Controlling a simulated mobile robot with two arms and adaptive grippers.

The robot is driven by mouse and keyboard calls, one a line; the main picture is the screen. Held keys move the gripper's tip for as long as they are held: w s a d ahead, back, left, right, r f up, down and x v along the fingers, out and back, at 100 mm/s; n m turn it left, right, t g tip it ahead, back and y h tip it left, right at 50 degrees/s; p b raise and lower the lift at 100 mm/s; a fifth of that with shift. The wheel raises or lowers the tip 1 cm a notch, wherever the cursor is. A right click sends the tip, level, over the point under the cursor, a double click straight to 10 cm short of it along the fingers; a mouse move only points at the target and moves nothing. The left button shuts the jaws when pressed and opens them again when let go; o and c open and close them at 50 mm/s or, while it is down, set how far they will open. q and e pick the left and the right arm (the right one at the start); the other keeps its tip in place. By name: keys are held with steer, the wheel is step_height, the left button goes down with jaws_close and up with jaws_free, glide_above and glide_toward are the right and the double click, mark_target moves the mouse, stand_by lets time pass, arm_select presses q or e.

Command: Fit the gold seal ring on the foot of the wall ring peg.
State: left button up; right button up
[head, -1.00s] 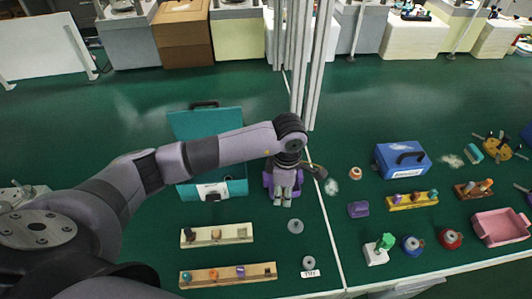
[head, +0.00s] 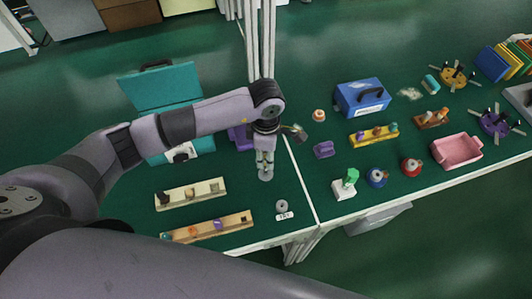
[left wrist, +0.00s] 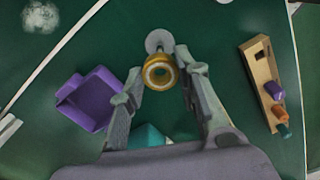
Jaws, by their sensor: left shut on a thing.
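My left gripper (head: 264,166) points down over the green table in the head view. In the left wrist view, its fingers (left wrist: 160,68) are shut on the gold seal ring (left wrist: 160,89), whose opening shows pale inside. A grey round piece (left wrist: 159,38) shows just beyond the ring; it also shows under the fingertips in the head view (head: 266,177). It may be the base of the wall ring peg. I cannot tell whether the ring touches it or is around it. The ring is too small to make out in the head view. My right gripper is not in view.
Two pale peg rails (head: 190,194) (head: 207,227) lie left of the gripper. A small grey ring (head: 281,205) sits by a white label in front. A purple holder (head: 240,137) and open teal case (head: 160,97) stand behind. A white-based green part (head: 345,185) is to the right.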

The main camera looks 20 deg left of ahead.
mark_target(266, 170)
arm_select(q)
steer(key=shift+f+b, duration=2)
steer(key=shift+f, duration=0.5)
steer(key=shift+b, duration=0.6)
steer(key=shift+f+b, duration=1.7)
steer(key=shift+b, duration=0.05)
steer(key=o, duration=1.1)
steer(key=shift+o, duration=0.2)
steer(key=shift+r, duration=0.15)
step_height(266, 170, up, 12)
